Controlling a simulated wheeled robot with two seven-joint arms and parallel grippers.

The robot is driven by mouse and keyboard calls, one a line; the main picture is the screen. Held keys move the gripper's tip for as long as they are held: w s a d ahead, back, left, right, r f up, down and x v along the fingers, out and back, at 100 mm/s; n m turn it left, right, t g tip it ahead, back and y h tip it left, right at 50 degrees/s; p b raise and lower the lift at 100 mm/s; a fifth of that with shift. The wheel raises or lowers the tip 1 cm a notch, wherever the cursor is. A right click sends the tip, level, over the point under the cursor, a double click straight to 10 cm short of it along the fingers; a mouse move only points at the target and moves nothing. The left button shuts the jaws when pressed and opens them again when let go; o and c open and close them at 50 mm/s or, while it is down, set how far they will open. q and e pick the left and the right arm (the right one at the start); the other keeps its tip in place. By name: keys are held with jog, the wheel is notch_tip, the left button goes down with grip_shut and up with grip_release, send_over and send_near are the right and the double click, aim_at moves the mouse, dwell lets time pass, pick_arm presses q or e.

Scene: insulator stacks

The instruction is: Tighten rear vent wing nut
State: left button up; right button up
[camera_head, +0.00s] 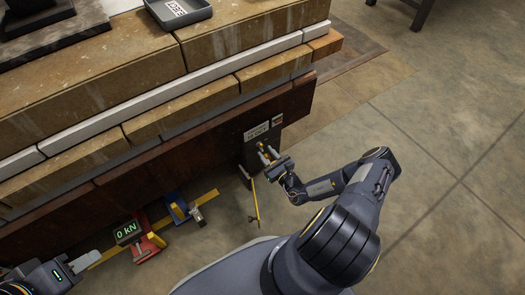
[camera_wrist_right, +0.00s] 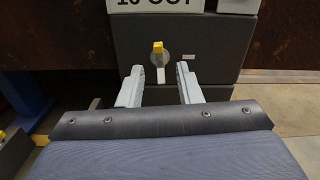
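A dark grey box (camera_head: 250,155) with labels stands against the side of the stack; its front also shows in the right wrist view (camera_wrist_right: 210,45). On that front is a small round grey fitting with a yellow tab on top (camera_wrist_right: 158,47) and a pale stem below, likely the wing nut. My right gripper (camera_head: 268,154) is at the box front. In the right wrist view its two pale fingers (camera_wrist_right: 160,88) are apart, with the fitting beyond and between them and nothing held. My left gripper (camera_head: 72,268) is at the lower left edge; its fingers are unclear.
A "0 kN" display (camera_head: 127,232), a red clamp-like device (camera_head: 149,246) and a blue one (camera_head: 177,208) stand along a yellow strip (camera_head: 206,199). A thin yellow rod (camera_head: 256,203) is below the box. The layered stack (camera_head: 120,80) fills the upper left.

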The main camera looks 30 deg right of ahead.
jog(key=shift+w+a+b, duration=0.1)
jog(key=shift+w+b, duration=0.2)
jog(key=shift+w, duration=1.05)
grip_shut()
